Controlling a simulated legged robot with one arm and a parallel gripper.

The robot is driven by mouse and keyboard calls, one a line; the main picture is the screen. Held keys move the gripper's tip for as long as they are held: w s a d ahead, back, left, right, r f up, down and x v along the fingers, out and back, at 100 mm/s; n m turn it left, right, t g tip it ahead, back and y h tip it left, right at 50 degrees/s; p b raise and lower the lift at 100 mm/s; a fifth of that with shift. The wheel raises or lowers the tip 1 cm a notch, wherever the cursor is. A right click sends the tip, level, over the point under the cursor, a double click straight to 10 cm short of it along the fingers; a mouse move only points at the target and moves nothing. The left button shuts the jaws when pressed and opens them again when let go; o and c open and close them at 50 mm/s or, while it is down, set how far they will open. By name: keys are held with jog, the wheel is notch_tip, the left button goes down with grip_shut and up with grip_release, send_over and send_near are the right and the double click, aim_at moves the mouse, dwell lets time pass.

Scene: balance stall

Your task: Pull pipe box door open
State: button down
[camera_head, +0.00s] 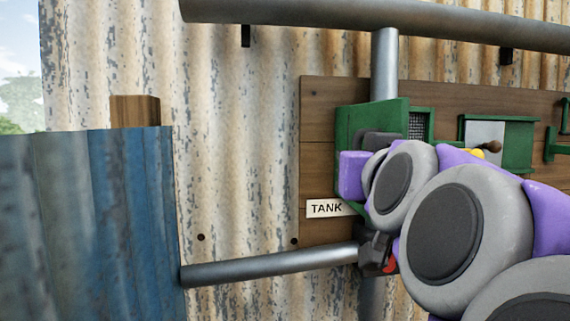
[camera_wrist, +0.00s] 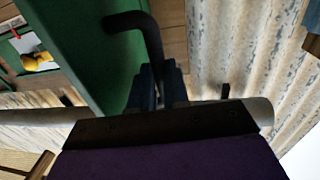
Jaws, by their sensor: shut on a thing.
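The green pipe box door (camera_head: 370,122) stands swung out from the wooden board in the head view, with a mesh-lined opening (camera_head: 420,125) behind it. In the wrist view the green door (camera_wrist: 82,42) fills the upper left, with a black bent handle (camera_wrist: 140,24) on it. My gripper (camera_wrist: 157,85) is shut on the handle's lower end.
A TANK label (camera_head: 326,208) is on the board (camera_head: 318,150) below the door. A grey pipe (camera_head: 270,265) runs low across the corrugated wall (camera_head: 240,170). A second green box (camera_head: 515,140) is to the right. A blue sheet (camera_head: 90,220) stands at left.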

jog(key=shift+a, duration=0.3)
jog(key=c, duration=1.1)
grip_release()
jog(key=shift+w, duration=0.15)
jog(key=shift+d, duration=0.1)
